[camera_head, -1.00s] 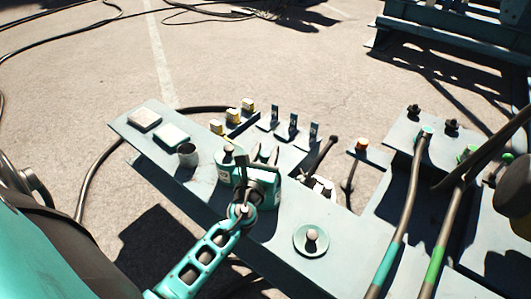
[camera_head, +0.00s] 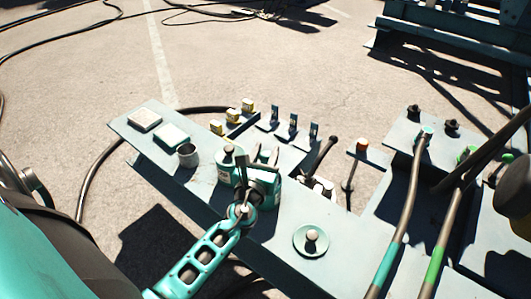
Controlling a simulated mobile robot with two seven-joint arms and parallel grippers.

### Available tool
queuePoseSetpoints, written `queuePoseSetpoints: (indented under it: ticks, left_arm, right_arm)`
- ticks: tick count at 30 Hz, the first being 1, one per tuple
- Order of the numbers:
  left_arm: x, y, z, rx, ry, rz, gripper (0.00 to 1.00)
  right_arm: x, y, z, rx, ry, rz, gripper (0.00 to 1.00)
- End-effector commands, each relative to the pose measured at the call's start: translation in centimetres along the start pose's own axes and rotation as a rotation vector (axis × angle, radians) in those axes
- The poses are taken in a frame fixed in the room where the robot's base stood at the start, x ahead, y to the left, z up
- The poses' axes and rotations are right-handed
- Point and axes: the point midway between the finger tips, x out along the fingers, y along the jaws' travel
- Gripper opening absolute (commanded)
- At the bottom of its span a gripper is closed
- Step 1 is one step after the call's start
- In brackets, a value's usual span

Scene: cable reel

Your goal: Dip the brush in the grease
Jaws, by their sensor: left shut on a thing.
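My left gripper (camera_head: 258,182) comes in from the lower left over the middle of the grey bench. It is shut on a thin, dark, upright piece, which I take to be the brush (camera_head: 241,158). Its lower end is hidden, so I cannot tell whether it touches anything. A teal pot (camera_head: 225,170) with a pale knob at its top stands just left of the gripper and is partly covered by it. It may hold the grease, but its inside does not show. My right gripper is not in view.
The grey bench (camera_head: 285,210) runs diagonally. A round green dish with a knob (camera_head: 311,240) lies right. Cables with coloured bands rise at the right.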

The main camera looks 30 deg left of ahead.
Motion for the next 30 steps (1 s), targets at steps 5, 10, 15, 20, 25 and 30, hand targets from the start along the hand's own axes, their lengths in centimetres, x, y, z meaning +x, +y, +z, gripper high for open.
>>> queuePoseSetpoints:
  ticks: [5,10,15,20,25,30]
  left_arm:
    - [-0.1,0.0,0.5,0.001,0.008,-0.001,0.08]
    - [-0.1,0.0,2.0,0.0,0.006,-0.001,0.08]
    - [-0.1,0.0,3.5,0.0,0.003,-0.001,0.08]
    - [0.0,0.0,4.8,0.001,0.002,-0.001,0.08]
    - [0.0,0.0,6.2,0.0,0.002,-0.001,0.08]
    - [0.0,0.0,7.1,0.0,0.002,0.0,0.08]
  right_arm:
    - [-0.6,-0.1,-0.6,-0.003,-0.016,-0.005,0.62]
    - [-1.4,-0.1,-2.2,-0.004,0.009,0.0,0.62]
    - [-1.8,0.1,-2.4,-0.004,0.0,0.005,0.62]
    - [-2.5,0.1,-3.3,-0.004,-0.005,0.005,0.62]
    - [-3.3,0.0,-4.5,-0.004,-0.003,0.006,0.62]
    - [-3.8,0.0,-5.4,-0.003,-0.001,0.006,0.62]
